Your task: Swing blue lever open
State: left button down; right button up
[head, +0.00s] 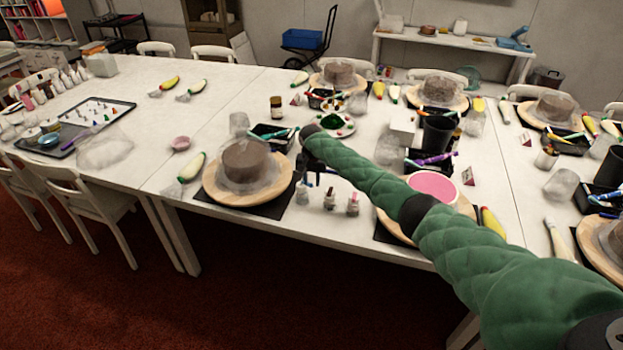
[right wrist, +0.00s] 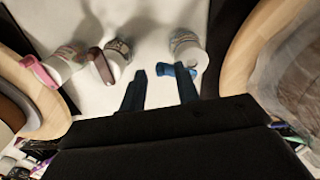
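Three small bottles with levers stand in a row between two turntables. The blue lever (right wrist: 176,70) is on the bottle (right wrist: 186,46) at the right of the row in the right wrist view. In the head view this bottle (head: 303,195) is the leftmost, and its lever is not clear. My right gripper (right wrist: 161,83) points down at the row with its two fingers apart and nothing held between them. One fingertip overlaps the blue lever in the picture; I cannot tell whether they touch. In the head view the gripper (head: 315,177) hangs just above the bottles. My left gripper is not in view.
A pink lever (right wrist: 40,72) and a brown lever (right wrist: 101,66) are on the neighbouring bottles. A turntable with a brown cake (head: 246,160) stands left of the row, and one with a pink cake (head: 434,186) stands right. White table shows between the bottles.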

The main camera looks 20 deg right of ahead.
grip_shut()
